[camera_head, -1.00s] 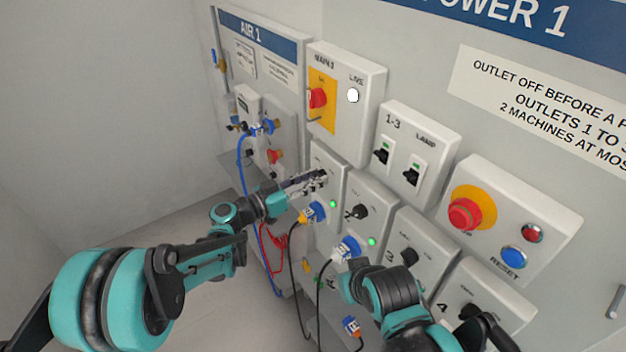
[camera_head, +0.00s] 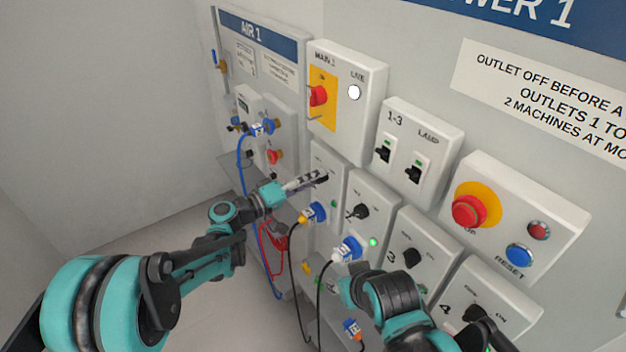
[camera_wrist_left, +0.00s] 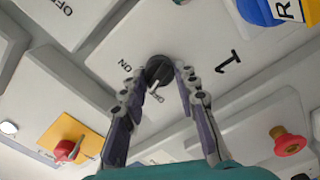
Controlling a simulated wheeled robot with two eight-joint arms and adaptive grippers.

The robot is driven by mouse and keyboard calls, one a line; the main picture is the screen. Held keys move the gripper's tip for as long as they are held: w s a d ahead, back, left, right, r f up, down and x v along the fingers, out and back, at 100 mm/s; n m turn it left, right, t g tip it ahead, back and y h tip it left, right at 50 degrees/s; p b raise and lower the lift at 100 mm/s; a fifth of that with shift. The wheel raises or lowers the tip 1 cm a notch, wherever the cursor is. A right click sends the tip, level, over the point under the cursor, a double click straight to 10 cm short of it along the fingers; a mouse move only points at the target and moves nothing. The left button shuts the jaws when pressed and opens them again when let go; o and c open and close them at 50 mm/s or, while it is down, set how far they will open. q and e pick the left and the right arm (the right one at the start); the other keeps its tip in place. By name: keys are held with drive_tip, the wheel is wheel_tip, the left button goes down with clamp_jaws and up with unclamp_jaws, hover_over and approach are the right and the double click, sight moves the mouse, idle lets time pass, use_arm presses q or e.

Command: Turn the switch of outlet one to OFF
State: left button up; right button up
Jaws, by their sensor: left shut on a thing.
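The outlet one box (camera_head: 326,156) is a light grey panel, low in the row below the main switch. Its black rotary switch (camera_wrist_left: 159,70) shows in the left wrist view beside the ON and OFF marks and a large 1. My left gripper (camera_head: 318,178) reaches the box from the left. In the left wrist view the two fingertips of my left gripper (camera_wrist_left: 162,76) are shut on the switch, one on each side. The fingers hide the switch in the head view. The outlet one lamp (camera_head: 333,204) looks dim. My right arm is at lower right; its fingers do not show.
A blue plug (camera_head: 313,213) with a black cable sits below outlet one. Outlet two (camera_head: 372,190) stands close on the right, its green lamp lit (camera_head: 373,243). The main switch box (camera_head: 346,125) is just above. The air panel (camera_head: 262,60) is at left.

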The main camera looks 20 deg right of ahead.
use_arm(q)
drive_tip(key=n, duration=0.5)
drive_tip(key=shift+f+n, duration=0.1)
drive_tip(key=shift+n, duration=0.2)
idle(0.4)
drive_tip(key=o, duration=1.2)
drive_tip(key=shift+c, duration=0.2)
drive_tip(key=v, duration=1.2)
